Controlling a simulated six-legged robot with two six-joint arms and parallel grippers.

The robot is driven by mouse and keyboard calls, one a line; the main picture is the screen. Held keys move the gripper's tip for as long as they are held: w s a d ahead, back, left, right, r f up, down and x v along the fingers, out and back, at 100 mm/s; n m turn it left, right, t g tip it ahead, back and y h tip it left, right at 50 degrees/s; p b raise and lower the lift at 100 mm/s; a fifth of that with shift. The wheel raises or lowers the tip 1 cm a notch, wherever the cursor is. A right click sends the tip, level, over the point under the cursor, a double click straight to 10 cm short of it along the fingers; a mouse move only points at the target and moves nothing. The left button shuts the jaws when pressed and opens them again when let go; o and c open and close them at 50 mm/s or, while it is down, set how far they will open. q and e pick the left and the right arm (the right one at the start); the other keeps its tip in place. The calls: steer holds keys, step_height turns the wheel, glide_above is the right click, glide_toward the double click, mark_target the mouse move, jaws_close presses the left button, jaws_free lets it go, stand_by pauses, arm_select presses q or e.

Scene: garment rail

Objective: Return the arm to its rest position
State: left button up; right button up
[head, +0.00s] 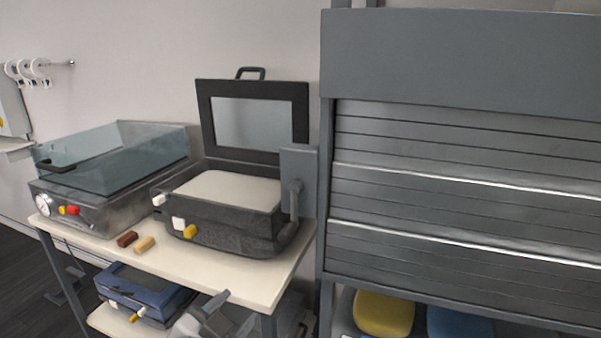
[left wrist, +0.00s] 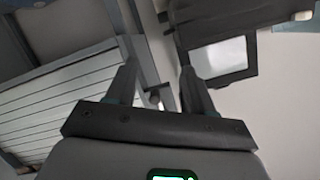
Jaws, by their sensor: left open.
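My left gripper (head: 235,311) is at the bottom of the head view, in front of the bench's front edge and below its top. Its two grey fingers are spread apart with nothing between them. The left wrist view also shows the open left gripper (left wrist: 158,68), with free space between its fingertips. Most of my left arm is out of the picture. My right gripper is in neither view.
The bench (head: 262,285) holds an open-lidded black machine (head: 235,235) and a glass-lidded machine (head: 110,165). A blue-lidded device (head: 145,290) sits on the lower shelf. A slatted grey shutter cabinet (head: 460,190) stands right, with yellow (head: 384,312) and blue (head: 458,322) items beneath.

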arm_select(q)
steer(key=s+a+f+n+g+p, duration=0.1)
steer(key=f+g, duration=0.1)
steer(key=f, duration=0.5)
steer(key=s+a+f+g+y+p, duration=0.1)
steer(key=f+g+p, duration=0.15)
steer(key=f, duration=0.45)
steer(key=s+a+f+n+g, duration=0.1)
steer(key=f+g, duration=0.2)
steer(key=f, duration=0.5)
steer(key=s+d+f+n+g+p, duration=0.1)
steer(key=s+d+f+n+g, duration=0.1)
steer(key=s+f, duration=0.4)
steer(key=s+d+f+n+g+h+p, duration=0.1)
steer(key=s+f+n+g, duration=0.3)
steer(key=s, duration=0.6)
step_height(320, 180, down, 3)
steer(key=n, duration=0.2)
steer(key=shift+d+r+n, duration=0.2)
steer(key=shift+d+n, duration=0.1)
steer(key=shift+d, duration=0.1)
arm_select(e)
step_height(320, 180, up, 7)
arm_select(q)
steer(key=shift+g, duration=0.25)
steer(key=shift+c, duration=1)
